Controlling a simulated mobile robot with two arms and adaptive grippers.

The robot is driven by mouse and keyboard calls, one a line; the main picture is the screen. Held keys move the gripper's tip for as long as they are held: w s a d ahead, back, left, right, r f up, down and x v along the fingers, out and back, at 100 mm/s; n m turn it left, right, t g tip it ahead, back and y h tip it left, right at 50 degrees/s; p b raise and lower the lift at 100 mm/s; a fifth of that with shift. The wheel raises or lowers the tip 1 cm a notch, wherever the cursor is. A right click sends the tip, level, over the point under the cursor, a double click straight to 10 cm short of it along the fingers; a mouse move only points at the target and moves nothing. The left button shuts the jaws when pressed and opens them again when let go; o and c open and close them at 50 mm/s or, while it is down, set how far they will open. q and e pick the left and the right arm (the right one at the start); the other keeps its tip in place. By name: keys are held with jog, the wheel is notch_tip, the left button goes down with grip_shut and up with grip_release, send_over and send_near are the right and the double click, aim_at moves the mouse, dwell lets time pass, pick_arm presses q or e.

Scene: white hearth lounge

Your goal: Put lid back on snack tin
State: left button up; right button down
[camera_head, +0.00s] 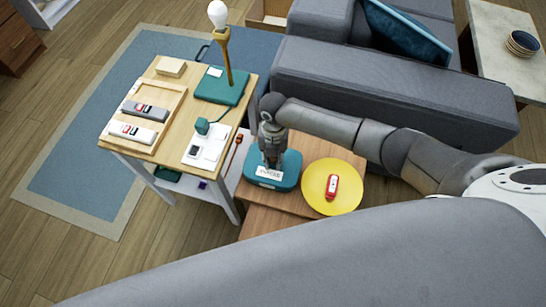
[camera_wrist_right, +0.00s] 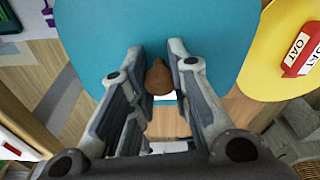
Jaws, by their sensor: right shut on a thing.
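The teal snack tin (camera_head: 265,183), with a white label, stands on the low wooden table. My right gripper (camera_head: 271,162) points down over it. In the right wrist view, the gripper (camera_wrist_right: 162,88) is shut on the brown knob (camera_wrist_right: 159,77) of the teal lid (camera_wrist_right: 160,30). The lid is level over the tin. I cannot tell whether it is fully seated or a small gap is left. My left gripper is not in view.
A yellow plate (camera_head: 318,199) with a red-and-white oat bar (camera_head: 332,187) sits right beside the tin. A grey sofa (camera_head: 390,95) stands behind.

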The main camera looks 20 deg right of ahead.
dwell(0.3)
jog(key=c, duration=0.8)
grip_release()
jog(key=shift+r, duration=0.1)
jog(key=shift+r+p, duration=3.15)
jog(key=shift+r, duration=0.25)
grip_shut()
jog(key=shift+f, duration=0.25)
